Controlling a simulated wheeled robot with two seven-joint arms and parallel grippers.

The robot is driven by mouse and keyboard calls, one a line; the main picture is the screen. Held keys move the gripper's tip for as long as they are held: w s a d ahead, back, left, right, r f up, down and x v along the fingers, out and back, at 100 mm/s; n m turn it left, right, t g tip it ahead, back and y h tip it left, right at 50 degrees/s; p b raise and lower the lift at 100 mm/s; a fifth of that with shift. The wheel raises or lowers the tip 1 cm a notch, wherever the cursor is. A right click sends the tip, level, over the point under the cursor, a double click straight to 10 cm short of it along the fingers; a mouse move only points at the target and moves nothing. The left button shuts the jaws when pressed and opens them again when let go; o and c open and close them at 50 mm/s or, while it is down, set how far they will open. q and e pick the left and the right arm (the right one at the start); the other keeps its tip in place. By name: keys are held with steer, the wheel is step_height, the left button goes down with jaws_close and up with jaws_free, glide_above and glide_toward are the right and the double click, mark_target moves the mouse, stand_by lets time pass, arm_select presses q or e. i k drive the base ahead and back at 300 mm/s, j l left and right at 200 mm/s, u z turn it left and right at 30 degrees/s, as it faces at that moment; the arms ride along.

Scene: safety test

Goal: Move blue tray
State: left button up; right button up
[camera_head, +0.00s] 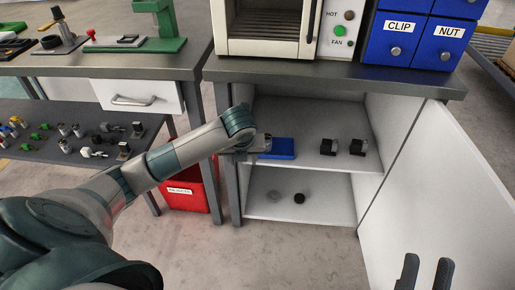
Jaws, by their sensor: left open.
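The blue tray (283,149) lies on the upper shelf (310,125) of the open cabinet, near its left side. My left arm reaches in from the left. My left gripper (264,146) is at the tray's left end and overlaps it in the picture. The gripper is open, but its fingers are small and partly hidden, and I cannot tell whether they touch the tray. My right gripper (425,274) shows at the bottom right, with its two dark fingers apart and nothing between them.
Two small black objects (342,147) stand on the same shelf, right of the tray. The lower shelf (320,207) holds two small round parts. The open cabinet door (440,190) stands at the right. A red bin (187,192) is left of the cabinet.

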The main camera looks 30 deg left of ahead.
mark_target(282, 148)
steer(key=u, duration=0.85)
